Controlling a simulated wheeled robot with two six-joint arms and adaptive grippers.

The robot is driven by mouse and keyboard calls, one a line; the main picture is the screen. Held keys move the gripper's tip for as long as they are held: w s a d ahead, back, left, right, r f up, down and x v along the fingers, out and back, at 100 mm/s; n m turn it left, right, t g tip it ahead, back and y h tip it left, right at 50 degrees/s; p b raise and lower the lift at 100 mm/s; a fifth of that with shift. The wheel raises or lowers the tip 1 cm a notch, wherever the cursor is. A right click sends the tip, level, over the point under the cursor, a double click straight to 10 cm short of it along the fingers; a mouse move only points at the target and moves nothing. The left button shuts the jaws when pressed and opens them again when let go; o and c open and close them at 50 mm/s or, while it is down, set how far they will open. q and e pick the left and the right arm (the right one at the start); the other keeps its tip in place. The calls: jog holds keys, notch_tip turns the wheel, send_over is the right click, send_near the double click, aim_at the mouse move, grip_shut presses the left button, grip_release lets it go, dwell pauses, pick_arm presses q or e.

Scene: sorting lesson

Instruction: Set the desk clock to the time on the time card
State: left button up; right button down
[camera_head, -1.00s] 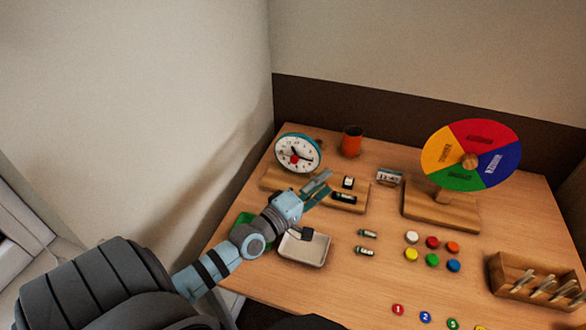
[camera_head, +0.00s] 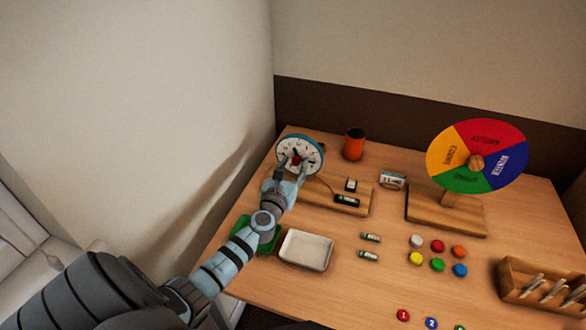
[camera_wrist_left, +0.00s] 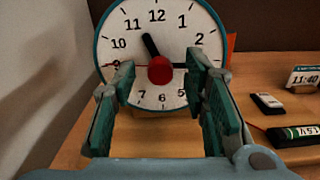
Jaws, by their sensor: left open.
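The desk clock (camera_head: 300,148) has a white face and a teal rim and stands at the back left of the desk. In the left wrist view the clock face (camera_wrist_left: 128,22) fills the top, with a red knob (camera_wrist_left: 160,70) at its centre. A thick black hand points between 11 and 12, a thin red one towards 9. Another dark hand seems to point right, partly behind a finger. My left gripper (camera_head: 288,171) is open in front of the clock, its fingers either side of the knob. The time card (camera_head: 392,179) shows 11:40 in the left wrist view (camera_wrist_left: 304,79).
A battery holder (camera_head: 347,200) sits on the wooden base right of the gripper. An orange cup (camera_head: 354,145) is behind it. A white tray (camera_head: 306,250), loose batteries (camera_head: 370,237) and coloured discs (camera_head: 438,247) lie nearer. A season wheel (camera_head: 475,157) stands right.

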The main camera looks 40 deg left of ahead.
pick_arm(q)
grip_shut()
jog(key=shift+m, duration=0.3)
